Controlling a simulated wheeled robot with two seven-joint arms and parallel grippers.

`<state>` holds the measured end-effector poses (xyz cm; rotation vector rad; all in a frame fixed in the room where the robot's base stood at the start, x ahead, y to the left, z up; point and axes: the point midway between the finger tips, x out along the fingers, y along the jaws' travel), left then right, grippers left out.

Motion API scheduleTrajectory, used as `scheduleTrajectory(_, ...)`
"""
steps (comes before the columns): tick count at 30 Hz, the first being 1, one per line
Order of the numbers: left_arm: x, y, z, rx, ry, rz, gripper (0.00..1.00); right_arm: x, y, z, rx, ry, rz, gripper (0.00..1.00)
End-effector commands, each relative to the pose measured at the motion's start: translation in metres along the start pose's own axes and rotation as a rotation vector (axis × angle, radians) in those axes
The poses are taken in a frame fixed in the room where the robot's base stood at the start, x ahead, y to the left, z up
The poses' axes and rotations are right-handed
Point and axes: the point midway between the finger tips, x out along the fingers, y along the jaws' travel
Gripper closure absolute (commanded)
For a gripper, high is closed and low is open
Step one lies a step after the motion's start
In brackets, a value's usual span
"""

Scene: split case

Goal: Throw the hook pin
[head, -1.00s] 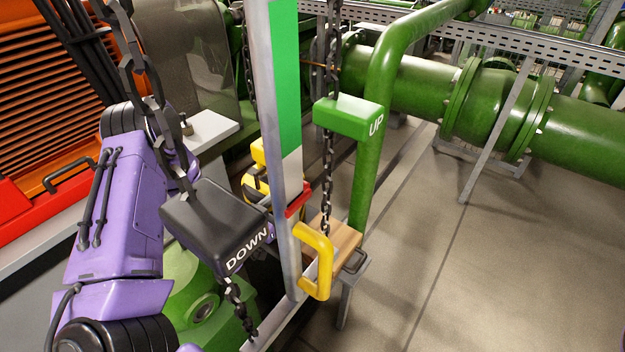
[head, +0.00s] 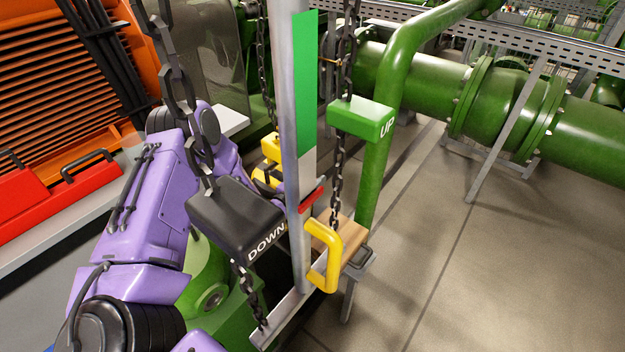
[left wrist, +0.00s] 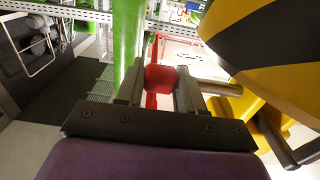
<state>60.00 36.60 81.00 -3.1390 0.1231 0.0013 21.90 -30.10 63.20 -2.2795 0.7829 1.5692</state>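In the left wrist view, a red knob (left wrist: 160,78) fills the gap between the fingers of my left gripper (left wrist: 160,90), which appears shut on it. A grey rod (left wrist: 218,88) runs right from beside the fingers toward a black-and-yellow striped block (left wrist: 265,40); knob and rod look like the hook pin, but their joint is hidden behind a finger. In the head view, part of a yellow block (head: 270,148) shows behind the upright indicator post (head: 300,100). My left fingertips are hidden there. My right gripper is in neither view.
A black DOWN block (head: 238,218) and a green UP block (head: 362,118) hang on chains near the post. A yellow handle (head: 325,258) stands beside it at the front. Green pipes (head: 420,85) run behind. The floor (head: 500,270) on the right is clear.

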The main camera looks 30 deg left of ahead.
Motion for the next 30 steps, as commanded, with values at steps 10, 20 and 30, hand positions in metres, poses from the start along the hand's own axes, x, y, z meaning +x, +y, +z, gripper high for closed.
scheduleTrajectory(10, 0.0, -0.025, 0.001, 0.002, 0.003, -0.002, 1.0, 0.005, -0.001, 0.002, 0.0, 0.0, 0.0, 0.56)
scheduleTrajectory(20, 0.0, -0.033, 0.0, -0.001, 0.001, -0.001, 0.57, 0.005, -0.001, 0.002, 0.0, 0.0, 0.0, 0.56)
scheduleTrajectory(30, -0.001, -0.032, 0.0, -0.001, 0.0, 0.0, 0.42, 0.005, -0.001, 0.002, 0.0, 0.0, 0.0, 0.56)
